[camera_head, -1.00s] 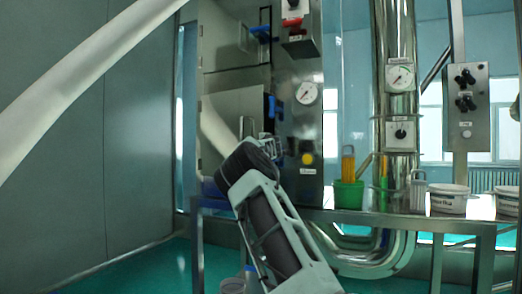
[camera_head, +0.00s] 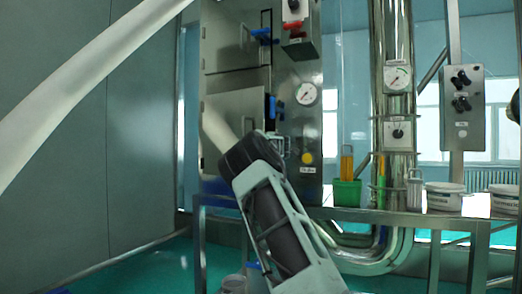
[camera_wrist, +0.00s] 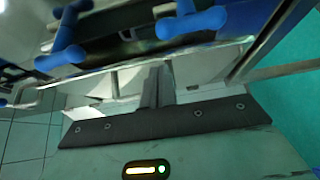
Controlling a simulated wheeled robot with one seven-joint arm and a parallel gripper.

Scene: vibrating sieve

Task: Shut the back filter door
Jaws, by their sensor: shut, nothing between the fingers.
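The steel sieve cabinet has an upper door (camera_head: 228,40) with a blue handle (camera_head: 260,36) and a lower door (camera_head: 233,112) with a blue handle (camera_head: 272,107). I cannot tell which one is the back filter door, or whether either is fully closed. My gripper (camera_head: 281,148) is beside the lower door's right edge, below its handle, partly hidden by my wrist. In the wrist view my gripper (camera_wrist: 157,85) is shut and empty. Blue knobs (camera_wrist: 190,22) and a metal bar lie just beyond its fingertips; contact is unclear.
A pressure gauge (camera_head: 306,94) and a yellow button (camera_head: 307,158) are on the panel right of the doors. A steel table (camera_head: 400,215) stands to the right with a green cup (camera_head: 347,192) and white tubs (camera_head: 445,197).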

